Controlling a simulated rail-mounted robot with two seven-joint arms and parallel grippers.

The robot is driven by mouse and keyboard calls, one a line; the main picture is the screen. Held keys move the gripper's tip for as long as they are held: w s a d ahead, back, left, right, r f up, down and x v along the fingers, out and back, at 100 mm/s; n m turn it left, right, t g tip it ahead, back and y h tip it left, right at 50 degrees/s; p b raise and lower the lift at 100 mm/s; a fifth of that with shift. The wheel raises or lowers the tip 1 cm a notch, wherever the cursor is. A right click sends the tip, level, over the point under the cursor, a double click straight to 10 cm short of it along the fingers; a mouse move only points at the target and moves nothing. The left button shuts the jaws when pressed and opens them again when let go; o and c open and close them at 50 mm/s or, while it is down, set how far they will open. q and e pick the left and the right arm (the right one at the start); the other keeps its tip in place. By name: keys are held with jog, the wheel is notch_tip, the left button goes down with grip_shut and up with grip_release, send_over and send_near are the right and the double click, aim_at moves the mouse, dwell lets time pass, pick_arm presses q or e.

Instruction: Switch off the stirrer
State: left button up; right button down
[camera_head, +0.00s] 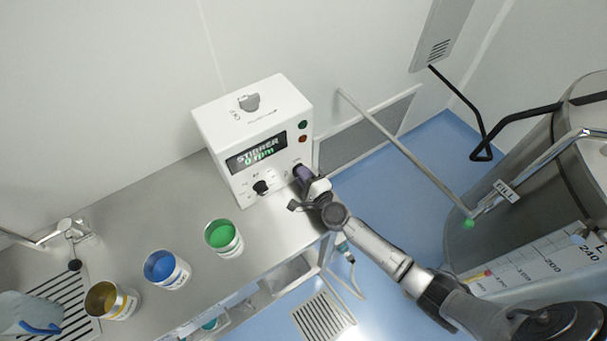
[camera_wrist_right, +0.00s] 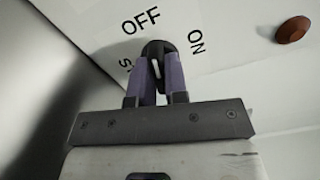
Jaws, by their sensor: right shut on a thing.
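The stirrer control box (camera_head: 215,120) is white and stands at the back of the steel bench. Its display (camera_head: 256,152) reads "STIRRER 0 rpm". My right gripper (camera_head: 301,174) is at the lower right of the box's front. In the right wrist view its purple-grey fingers are shut on a black knob (camera_wrist_right: 152,48) with a white mark. An "OFF" label (camera_wrist_right: 141,20) is above the knob and an "ON" label (camera_wrist_right: 196,41) to its right. My left gripper is not in view.
Another black knob (camera_head: 260,187) is left of my right gripper. Green (camera_head: 303,124) and red (camera_head: 303,139) round fittings are above it. Green (camera_head: 222,238), blue (camera_head: 165,269) and yellow (camera_head: 108,300) paint cans stand on the bench (camera_head: 150,215). A large steel tank (camera_head: 530,160) is at right.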

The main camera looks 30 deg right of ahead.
jog(key=shift+r+n+p, duration=0.15)
jog(key=shift+n+p, duration=0.35)
jog(key=shift+n, duration=0.1)
jog(key=shift+n+p, duration=0.3)
jog(key=shift+n, duration=0.6)
jog(key=c, duration=1.1)
grip_release()
jog(key=shift+c, duration=0.2)
jog(key=shift+s, duration=0.3)
jog(key=s, duration=1.1)
jog(key=shift+s+d+f, duration=0.1)
jog(key=shift+s+f, duration=0.1)
jog(key=shift+s, duration=0.9)
